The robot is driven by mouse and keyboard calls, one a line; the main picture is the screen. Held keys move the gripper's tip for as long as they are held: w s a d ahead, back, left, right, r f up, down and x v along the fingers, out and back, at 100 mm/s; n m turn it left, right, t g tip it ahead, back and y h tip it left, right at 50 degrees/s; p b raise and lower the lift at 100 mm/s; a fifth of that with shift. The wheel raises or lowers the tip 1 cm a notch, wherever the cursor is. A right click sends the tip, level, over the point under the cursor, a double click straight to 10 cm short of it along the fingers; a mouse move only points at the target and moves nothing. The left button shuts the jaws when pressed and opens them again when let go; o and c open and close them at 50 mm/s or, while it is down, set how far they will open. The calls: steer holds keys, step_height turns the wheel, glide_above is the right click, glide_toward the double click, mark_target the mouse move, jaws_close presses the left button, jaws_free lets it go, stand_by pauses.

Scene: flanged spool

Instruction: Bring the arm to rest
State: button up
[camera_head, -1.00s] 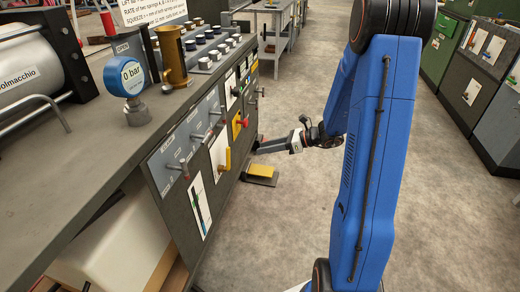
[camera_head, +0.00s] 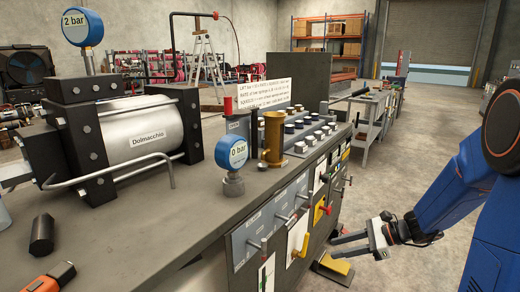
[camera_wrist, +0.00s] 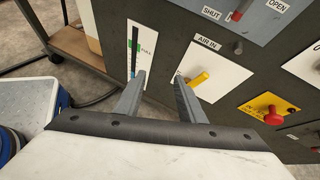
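My blue arm (camera_head: 460,200) comes in from the right side of the head view, beside the bench front. My gripper (camera_head: 338,246) points left toward the bench's control panel and holds nothing that I can see. In the wrist view its two grey fingers (camera_wrist: 160,82) stand apart with an empty gap between them. Beyond the fingertips is the panel with a yellow AIR IN handle (camera_wrist: 198,79). Whether the right finger touches this handle is hard to tell, but it appears apart.
The bench (camera_head: 215,215) carries a cylinder marked Dolmacchio (camera_head: 138,137), a 0 bar gauge (camera_head: 232,153) and a brass cup (camera_head: 273,138). A red knob (camera_wrist: 274,116) sticks out of the panel. A yellow pedal (camera_head: 335,264) is on the floor. Open floor (camera_head: 420,150) lies behind the arm.

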steer(key=s+a+r+n+g+h, duration=0.2)
steer(key=s+a+r+n, duration=0.2)
steer(key=s+n, duration=0.3)
steer(key=s+d+r+n+t+h, duration=0.1)
steer(key=s+d+r+n+h, duration=0.1)
steer(key=s, duration=0.4)
steer(key=s+d+r+n+t+h, duration=0.1)
steer(key=s+d+r+n+h, duration=0.1)
steer(key=s+n+h, duration=0.2)
steer(key=s+d+r+n+t+h, duration=0.1)
steer(key=s+d+r+n+h, duration=0.1)
steer(key=s+n, duration=0.5)
steer(key=shift+s+r+n+h, duration=0.3)
steer(key=shift+s+r+h, duration=0.2)
steer(key=shift+s, duration=0.75)
